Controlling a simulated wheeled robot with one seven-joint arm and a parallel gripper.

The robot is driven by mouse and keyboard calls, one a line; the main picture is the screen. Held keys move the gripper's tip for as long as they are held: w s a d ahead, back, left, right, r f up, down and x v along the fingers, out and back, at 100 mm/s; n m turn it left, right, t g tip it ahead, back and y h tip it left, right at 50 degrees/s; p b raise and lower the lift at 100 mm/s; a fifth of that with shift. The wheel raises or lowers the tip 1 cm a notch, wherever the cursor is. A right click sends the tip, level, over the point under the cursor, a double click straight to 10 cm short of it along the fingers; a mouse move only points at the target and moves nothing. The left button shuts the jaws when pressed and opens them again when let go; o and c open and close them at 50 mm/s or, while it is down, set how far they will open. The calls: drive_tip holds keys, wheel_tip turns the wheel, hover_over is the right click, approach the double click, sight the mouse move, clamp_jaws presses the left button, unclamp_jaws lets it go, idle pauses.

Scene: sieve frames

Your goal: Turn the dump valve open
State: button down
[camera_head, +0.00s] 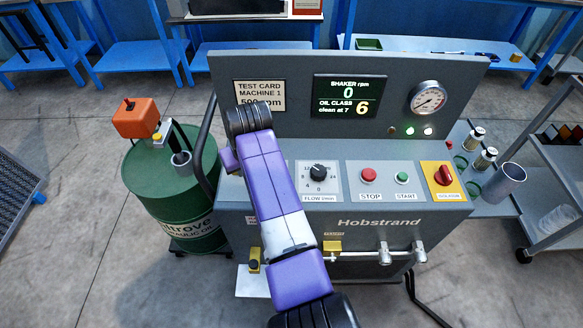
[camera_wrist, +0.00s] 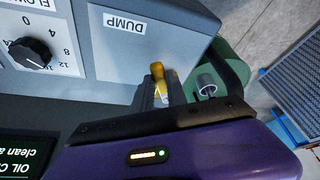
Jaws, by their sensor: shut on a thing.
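The dump valve's yellow lever (camera_wrist: 157,72) shows in the wrist view at the right part of the grey panel marked DUMP (camera_wrist: 120,58), which appears upside down there. My gripper (camera_wrist: 160,91) is shut on the lever, with its dark fingers either side of it. The lever's base and pivot are hidden by the fingers, so I cannot tell its exact turn. In the head view my purple arm reaches over the machine (camera_head: 375,225) and covers the dump valve.
The flow knob (camera_head: 318,172), red stop button (camera_head: 368,175), green start button (camera_head: 404,177) and isolator (camera_head: 443,175) lie right of my arm. A green oil drum (camera_head: 165,190) stands close at the left.

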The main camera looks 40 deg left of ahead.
drive_tip(key=s+m, duration=0.1)
drive_tip(key=a+m+t, duration=0.1)
drive_tip(key=shift+s+m, duration=0.35)
drive_tip(key=shift+m, duration=0.05)
drive_tip(key=shift+s+a+m+t+h, duration=0.2)
drive_tip(key=shift+s+a+m+h, duration=0.1)
drive_tip(key=shift+m, duration=0.45)
drive_tip(key=shift+s+a+m+t+h, duration=0.2)
drive_tip(key=shift+s+m+h, duration=0.1)
drive_tip(key=shift+m, duration=0.45)
drive_tip(key=c, duration=1.3)
unclamp_jaws()
drive_tip(key=shift+v, duration=3.9)
drive_tip(key=shift+a, duration=0.15)
